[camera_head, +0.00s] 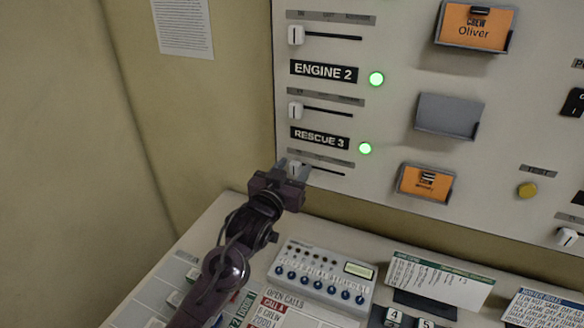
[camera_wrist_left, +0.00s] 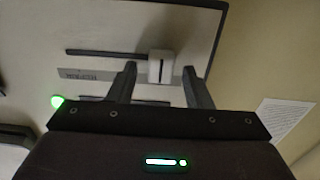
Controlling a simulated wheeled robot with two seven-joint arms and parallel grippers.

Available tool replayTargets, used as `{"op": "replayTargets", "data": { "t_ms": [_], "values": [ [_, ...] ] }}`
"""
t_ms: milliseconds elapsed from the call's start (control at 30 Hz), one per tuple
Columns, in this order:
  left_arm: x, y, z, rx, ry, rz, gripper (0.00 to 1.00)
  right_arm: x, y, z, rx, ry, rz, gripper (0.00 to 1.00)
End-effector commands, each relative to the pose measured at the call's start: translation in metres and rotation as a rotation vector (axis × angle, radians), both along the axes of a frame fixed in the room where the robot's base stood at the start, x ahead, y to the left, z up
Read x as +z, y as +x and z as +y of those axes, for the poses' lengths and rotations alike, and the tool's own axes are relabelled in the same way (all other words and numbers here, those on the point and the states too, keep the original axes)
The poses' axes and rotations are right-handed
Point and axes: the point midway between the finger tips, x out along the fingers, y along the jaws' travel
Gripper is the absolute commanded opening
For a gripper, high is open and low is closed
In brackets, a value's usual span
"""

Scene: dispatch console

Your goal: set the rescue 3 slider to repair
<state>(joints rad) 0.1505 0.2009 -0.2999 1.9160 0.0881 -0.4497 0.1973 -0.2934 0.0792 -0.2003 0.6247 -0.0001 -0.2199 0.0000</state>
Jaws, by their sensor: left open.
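The rescue 3 slider is a white knob (camera_head: 295,167) at the left end of a short dark slot, below the black RESCUE 3 label (camera_head: 320,138) on the upright panel. A grey scale strip (camera_head: 325,159) runs above the slot; its words are too small to read. My left gripper (camera_head: 293,172) is open at the knob. In the left wrist view the knob (camera_wrist_left: 161,67) shows between the two spread fingers (camera_wrist_left: 160,72), with a gap on each side. Whether the fingertips reach as deep as the knob is hard to tell. My right gripper is out of view.
The ENGINE 2 slider (camera_head: 295,110) sits just above, with its knob also at the left. A green lamp (camera_head: 365,148) glows right of RESCUE 3. An orange card holder (camera_head: 425,183) is further right. The desk (camera_head: 220,215) with a button box (camera_head: 322,275) lies below.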

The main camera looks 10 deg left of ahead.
Motion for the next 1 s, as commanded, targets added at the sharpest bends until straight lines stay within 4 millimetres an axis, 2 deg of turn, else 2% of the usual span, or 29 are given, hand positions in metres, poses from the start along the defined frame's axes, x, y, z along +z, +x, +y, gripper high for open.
{"op": "replayTargets", "data": {
  "t_ms": [133,467,667,767,1000],
  "values": [
    [0.0,0.0,0.0,0.0,0.0,0.0,0.43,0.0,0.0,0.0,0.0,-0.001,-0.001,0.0],
    [0.0,0.0,0.0,0.0,0.0,0.0,0.0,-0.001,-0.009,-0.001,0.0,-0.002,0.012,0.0],
    [0.0,-0.001,-0.001,0.0,0.0,0.0,0.0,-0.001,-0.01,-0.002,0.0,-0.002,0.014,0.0],
    [0.0,-0.002,-0.011,-0.002,-0.002,0.0,0.0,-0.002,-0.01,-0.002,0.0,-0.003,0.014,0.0],
    [0.001,-0.013,-0.07,-0.004,-0.006,0.001,0.0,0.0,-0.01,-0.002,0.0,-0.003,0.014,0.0]
  ]
}}
